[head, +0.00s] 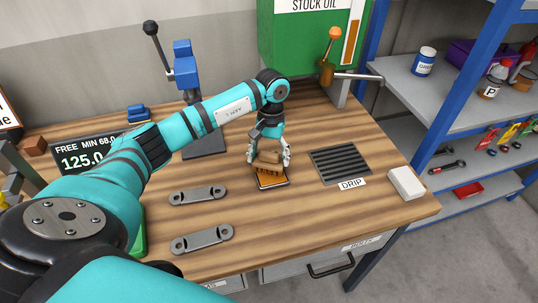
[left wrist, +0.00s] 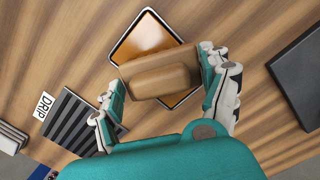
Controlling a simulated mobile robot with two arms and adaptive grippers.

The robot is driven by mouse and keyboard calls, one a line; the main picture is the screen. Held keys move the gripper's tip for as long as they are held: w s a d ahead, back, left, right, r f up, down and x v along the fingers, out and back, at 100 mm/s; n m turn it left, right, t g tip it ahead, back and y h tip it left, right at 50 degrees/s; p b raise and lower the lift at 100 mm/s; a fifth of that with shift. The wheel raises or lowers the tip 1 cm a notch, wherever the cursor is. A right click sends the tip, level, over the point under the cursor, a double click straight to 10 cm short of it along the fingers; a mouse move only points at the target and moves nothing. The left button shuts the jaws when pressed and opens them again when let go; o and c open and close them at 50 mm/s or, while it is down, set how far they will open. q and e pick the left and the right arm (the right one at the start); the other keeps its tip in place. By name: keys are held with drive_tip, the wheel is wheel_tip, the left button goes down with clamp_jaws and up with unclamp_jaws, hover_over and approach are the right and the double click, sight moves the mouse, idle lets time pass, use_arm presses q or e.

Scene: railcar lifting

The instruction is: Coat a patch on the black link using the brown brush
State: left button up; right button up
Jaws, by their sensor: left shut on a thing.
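My left gripper (head: 268,152) is shut on the brown brush (head: 267,162), a block with a raised grip. In the left wrist view the brush (left wrist: 160,80) sits between the fingers of the gripper (left wrist: 165,95). The brush is over a shallow dark-rimmed tray (left wrist: 117,47) with an orange-brown surface; I cannot tell whether it touches it. Two dark grey links with eyes at both ends lie flat on the bench to the left, one farther back (head: 197,195) and one nearer (head: 202,239). Neither looks clearly black. My right gripper is not in view.
A ribbed drip grate (head: 341,163) and a white block (head: 406,183) lie right of the tray. A blue clamp on a stand (head: 185,70) and a scale display (head: 88,158) are at back left. A green oil tank (head: 300,40) stands behind.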

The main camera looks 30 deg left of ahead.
sight(271, 155)
use_arm(q)
drive_tip(key=shift+s, duration=0.1)
drive_tip(key=shift+r+p, duration=0.45)
drive_tip(key=shift+r, duration=0.45)
drive_tip(key=shift+r+p, duration=1)
drive_tip(key=shift+r, duration=1.6)
drive_tip(key=shift+d, duration=0.3)
drive_tip(key=s+d+m+b, duration=0.4)
drive_tip(key=s+d, duration=0.8)
drive_tip(key=s, duration=0.2)
drive_tip(key=shift+s+d+r, duration=0.35)
drive_tip(key=shift+d+r, duration=0.05)
drive_tip(key=shift+r, duration=0.05)
